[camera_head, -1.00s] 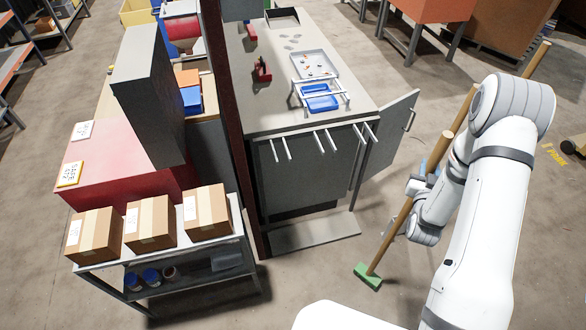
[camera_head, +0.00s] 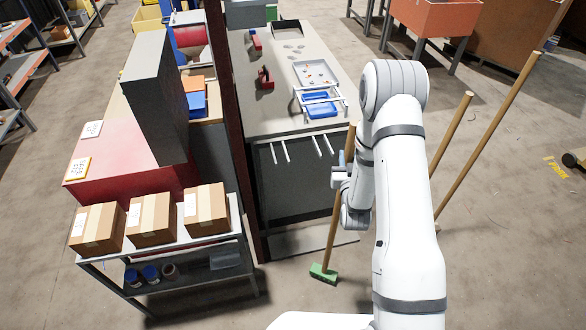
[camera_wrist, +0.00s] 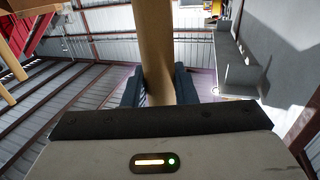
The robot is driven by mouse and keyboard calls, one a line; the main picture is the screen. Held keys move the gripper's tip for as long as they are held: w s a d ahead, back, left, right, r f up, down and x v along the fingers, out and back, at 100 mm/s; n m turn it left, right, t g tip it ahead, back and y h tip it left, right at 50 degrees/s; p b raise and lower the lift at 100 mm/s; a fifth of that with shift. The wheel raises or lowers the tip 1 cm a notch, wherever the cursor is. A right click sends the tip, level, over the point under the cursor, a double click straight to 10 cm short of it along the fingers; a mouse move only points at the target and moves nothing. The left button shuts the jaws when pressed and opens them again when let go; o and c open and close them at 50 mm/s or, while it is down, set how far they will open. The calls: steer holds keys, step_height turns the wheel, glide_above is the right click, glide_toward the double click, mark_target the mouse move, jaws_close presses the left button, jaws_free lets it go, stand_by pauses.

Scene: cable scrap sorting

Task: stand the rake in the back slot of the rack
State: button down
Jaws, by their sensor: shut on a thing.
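My gripper (camera_head: 341,173) is shut on the wooden handle of a long tool (camera_head: 333,228) with a green block head (camera_head: 323,273). The tool stands nearly upright, leaning slightly, with its head at or near floor level. I cannot tell whether it is the rake. In the wrist view the handle (camera_wrist: 155,40) runs between both dark fingers. Pale pegs (camera_head: 285,152) and further pegs (camera_head: 323,145) jut from the bench front, seemingly the rack; the tool is right of them.
The grey bench (camera_head: 270,112) holds a tray (camera_head: 315,73) and a blue bin (camera_head: 321,108). A shelf cart (camera_head: 235,225) with cardboard boxes (camera_head: 207,209) stands left. Open floor (camera_head: 490,260) lies right of my arm.

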steer(key=shift+w+d, duration=0.15)
steer(key=shift+d, duration=0.05)
steer(key=shift+w+a+f+y+b, duration=0.1)
steer(key=shift+w+a+y+b, duration=0.25)
steer(key=shift+b, duration=0.65)
steer(key=s+a+n+g+y+b, duration=0.45)
steer(key=a+n+y+b, duration=0.45)
steer(key=a+b, duration=1.15)
steer(key=w+d+m+y+b, duration=0.1)
steer(key=w+d+b, duration=0.1)
steer(key=w, duration=0.3)
steer(key=shift+w+d+b, duration=0.3)
steer(key=shift+d+b, duration=0.05)
steer(key=shift+d, duration=0.2)
steer(key=shift+w+a+r+t, duration=0.1)
steer(key=shift+w+r+t, duration=0.15)
steer(key=shift+w+r, duration=0.1)
steer(key=shift+w, duration=0.2)
stand_by(0.6)
